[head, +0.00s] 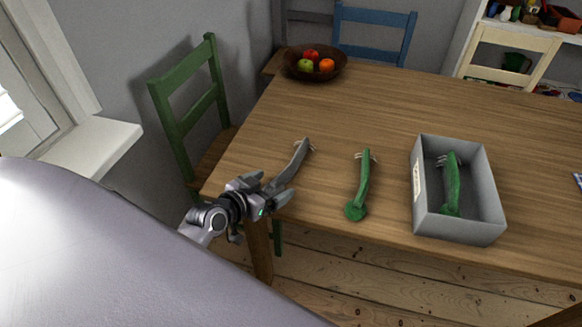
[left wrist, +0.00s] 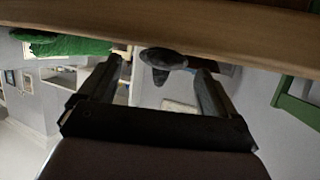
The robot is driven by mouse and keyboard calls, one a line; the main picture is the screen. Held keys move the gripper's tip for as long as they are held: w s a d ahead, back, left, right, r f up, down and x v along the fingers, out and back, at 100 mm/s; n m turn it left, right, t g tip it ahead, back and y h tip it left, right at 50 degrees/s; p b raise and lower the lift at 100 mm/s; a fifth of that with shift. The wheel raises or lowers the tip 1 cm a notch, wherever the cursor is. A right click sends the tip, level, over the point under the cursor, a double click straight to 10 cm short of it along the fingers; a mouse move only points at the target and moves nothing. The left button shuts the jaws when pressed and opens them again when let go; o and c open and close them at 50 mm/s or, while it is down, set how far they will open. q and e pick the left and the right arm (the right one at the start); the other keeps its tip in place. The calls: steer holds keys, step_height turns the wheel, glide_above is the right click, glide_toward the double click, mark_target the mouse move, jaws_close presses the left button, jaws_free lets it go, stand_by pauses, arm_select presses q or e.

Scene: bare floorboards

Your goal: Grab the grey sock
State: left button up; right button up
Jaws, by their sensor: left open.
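The grey sock (head: 292,164) lies near the left end of the wooden table, its lower end at the table's front edge. My left gripper (head: 271,188) is open at that lower end, in front of the table edge. In the left wrist view, the dark grey end of the sock (left wrist: 163,57) shows between and beyond the two open fingers (left wrist: 160,75). I cannot tell whether a finger touches it. My right gripper is not in view.
A green sock (head: 362,185) lies right of the grey one. A grey box (head: 487,205) holds another green sock (head: 451,185). A fruit bowl (head: 314,75) stands at the back left corner. A green chair (head: 187,110) stands left of the table (head: 350,110).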

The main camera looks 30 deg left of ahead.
arm_select(q)
steer(key=shift+x, duration=0.9)
steer(key=c, duration=1)
steer(key=shift+c, duration=0.2)
